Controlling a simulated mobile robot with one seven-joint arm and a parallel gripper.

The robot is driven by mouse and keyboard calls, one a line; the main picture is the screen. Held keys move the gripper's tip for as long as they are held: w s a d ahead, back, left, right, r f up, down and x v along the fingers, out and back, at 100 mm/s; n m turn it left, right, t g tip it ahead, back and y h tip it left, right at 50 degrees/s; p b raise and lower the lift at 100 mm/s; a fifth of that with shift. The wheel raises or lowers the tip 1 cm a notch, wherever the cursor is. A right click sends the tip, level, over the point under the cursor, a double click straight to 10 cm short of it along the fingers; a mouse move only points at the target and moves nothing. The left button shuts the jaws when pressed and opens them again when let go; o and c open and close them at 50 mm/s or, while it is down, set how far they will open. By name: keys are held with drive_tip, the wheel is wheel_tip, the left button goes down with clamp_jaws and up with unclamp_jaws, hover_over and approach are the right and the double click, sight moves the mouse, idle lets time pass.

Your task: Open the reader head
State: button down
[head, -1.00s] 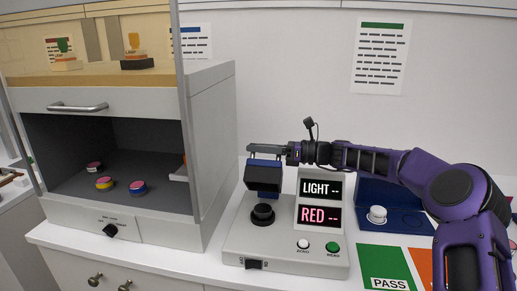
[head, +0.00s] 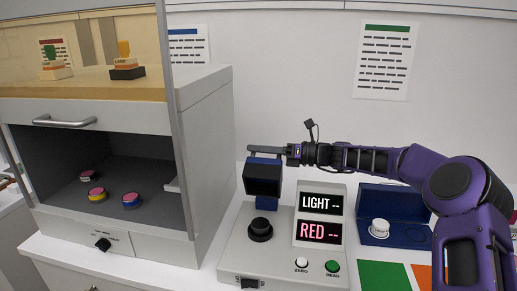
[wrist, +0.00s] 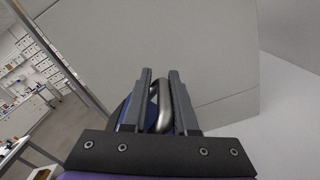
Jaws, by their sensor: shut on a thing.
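The reader head (head: 263,179) is a black block on a blue mount. It stands raised above a black round port (head: 260,229) on the grey reader (head: 233,262), with a visible gap between them. My gripper (head: 265,149) reaches in from the right at the top of the head. In the wrist view my gripper's fingers (wrist: 160,75) are shut on a curved metal handle (wrist: 162,108), with a blue part behind it. The reader's display (head: 320,203) shows "LIGHT --" and "RED --". The handle is hard to make out in the head view.
A fume cabinet (head: 204,140) with several coloured jars stands at the left. A blue case (head: 378,198) with a white jar (head: 379,228) lies at the right. A green mat (head: 383,275) and an orange one are in front. White and green buttons sit on the reader's front.

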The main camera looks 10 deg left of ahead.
drive_tip(key=shift+w+f+m, duration=0.2)
drive_tip(key=shift+w+m, duration=0.1)
drive_tip(key=shift+w, duration=0.6)
drive_tip(key=shift+w+f+m, duration=0.15)
drive_tip(key=shift+w+m, duration=0.15)
drive_tip(key=shift+w, duration=0.6)
drive_tip(key=shift+f, duration=0.1)
drive_tip(key=c, duration=0.8)
unclamp_jaws()
drive_tip(key=shift+c, duration=0.2)
